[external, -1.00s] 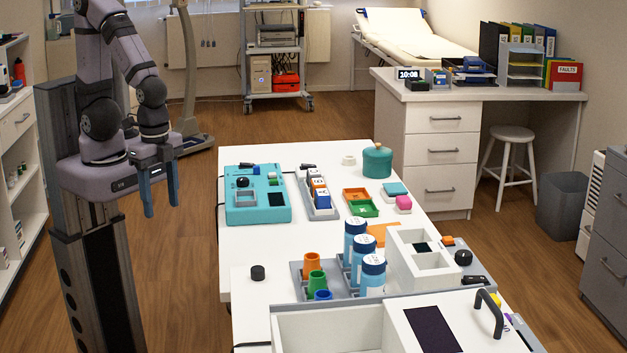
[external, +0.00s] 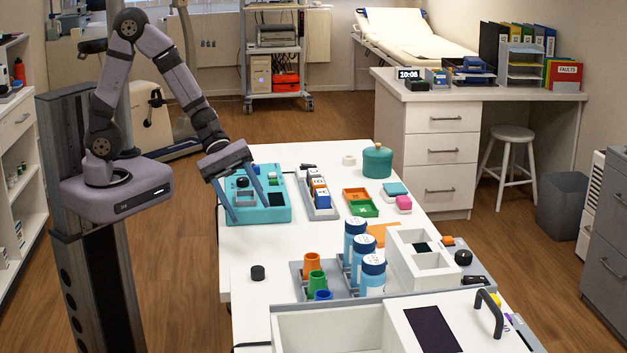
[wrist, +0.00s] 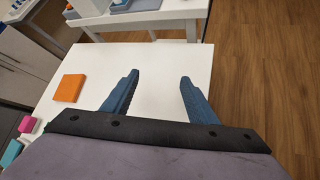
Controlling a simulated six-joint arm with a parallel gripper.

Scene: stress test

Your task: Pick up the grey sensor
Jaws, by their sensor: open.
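I cannot make out a thing that is clearly the grey sensor in either view. A small dark cylinder (external: 258,272) stands on the bare left part of the white table (external: 241,246); I cannot tell whether it is the sensor. My gripper (external: 249,211) is open and tilted, above the table's left side at the turquoise box (external: 268,213), part of which it hides. The dark cylinder is nearer the camera than my gripper and apart from it. In the wrist view my two blue fingers (wrist: 158,84) are spread, with only bare white table between them.
Three blue-and-white bottles (external: 363,250) and several coloured cups (external: 313,284) stand mid-table. A white open box (external: 432,262) is beside them. A tray of small blocks (external: 331,211) lies right of the turquoise box. An orange pad (wrist: 69,88) shows left in the wrist view.

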